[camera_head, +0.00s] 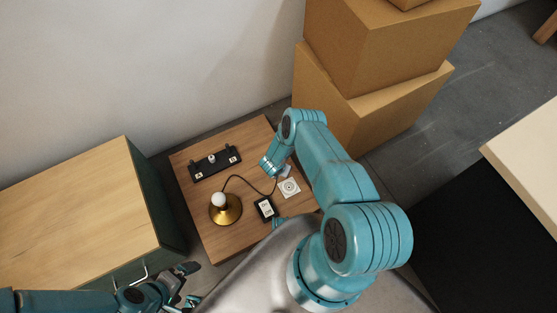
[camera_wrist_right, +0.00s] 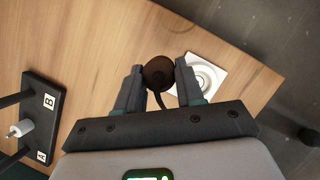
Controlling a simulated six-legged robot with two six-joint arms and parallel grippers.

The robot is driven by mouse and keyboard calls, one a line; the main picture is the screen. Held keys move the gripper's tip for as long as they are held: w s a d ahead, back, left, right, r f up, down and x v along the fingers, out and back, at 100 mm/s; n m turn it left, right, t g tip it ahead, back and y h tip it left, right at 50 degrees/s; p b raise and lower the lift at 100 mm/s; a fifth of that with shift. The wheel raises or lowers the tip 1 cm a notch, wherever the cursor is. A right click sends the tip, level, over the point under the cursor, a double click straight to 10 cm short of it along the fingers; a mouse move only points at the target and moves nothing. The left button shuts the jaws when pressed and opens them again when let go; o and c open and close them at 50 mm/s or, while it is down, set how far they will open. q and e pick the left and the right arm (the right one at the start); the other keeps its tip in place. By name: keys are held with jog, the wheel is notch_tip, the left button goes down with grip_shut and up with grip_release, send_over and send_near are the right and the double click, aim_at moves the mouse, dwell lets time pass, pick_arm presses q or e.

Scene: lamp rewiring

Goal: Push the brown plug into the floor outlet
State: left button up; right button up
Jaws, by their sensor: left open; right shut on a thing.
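The brown plug (camera_wrist_right: 158,72) is round and dark, and sits between the fingers of my right gripper (camera_wrist_right: 160,67), which is shut on it. A dark cord runs from the plug back toward the wrist. The floor outlet (camera_wrist_right: 206,77) is a white square plate with a round socket, just right of the plug in the right wrist view and partly behind a finger. The outlet also shows in the head view (camera_head: 290,188), close to my right gripper. I cannot tell the plug's height above the board. My left gripper (camera_head: 190,286) is open at the lower left, away from the outlet.
A brass lamp (camera_head: 225,209) with a white bulb stands on the wooden board (camera_head: 205,225). A black box (camera_head: 266,208) lies beside it. A black rack (camera_head: 214,164) with labels stands at the back left. Cardboard boxes (camera_head: 365,110) and a green cabinet (camera_head: 153,205) flank the board.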

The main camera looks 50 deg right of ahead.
jog(key=shift+s+a+r+p, duration=0.1)
jog(key=shift+s+a+p, duration=0.2)
jog(key=shift+s+p, duration=0.5)
jog(key=shift+s+a+r+p, duration=0.1)
jog(key=shift+s+a+p, duration=0.3)
jog(key=shift+s, duration=0.6)
jog(key=shift+s+a+f+p, duration=0.15)
jog(key=shift+s+p, duration=0.2)
jog(key=shift+s, duration=0.25)
jog(key=shift+s+a+p, duration=0.1)
jog(key=shift+s+p, duration=0.25)
jog(key=shift+s, duration=0.25)
jog(key=shift+f, duration=0.1)
jog(key=shift+f+b, duration=0.1)
jog(key=shift+b, duration=0.25)
jog(key=shift+f+b, duration=1.9)
jog(key=shift+b, duration=0.15)
jog(key=shift+f+b, duration=0.25)
jog(key=shift+b, duration=0.35)
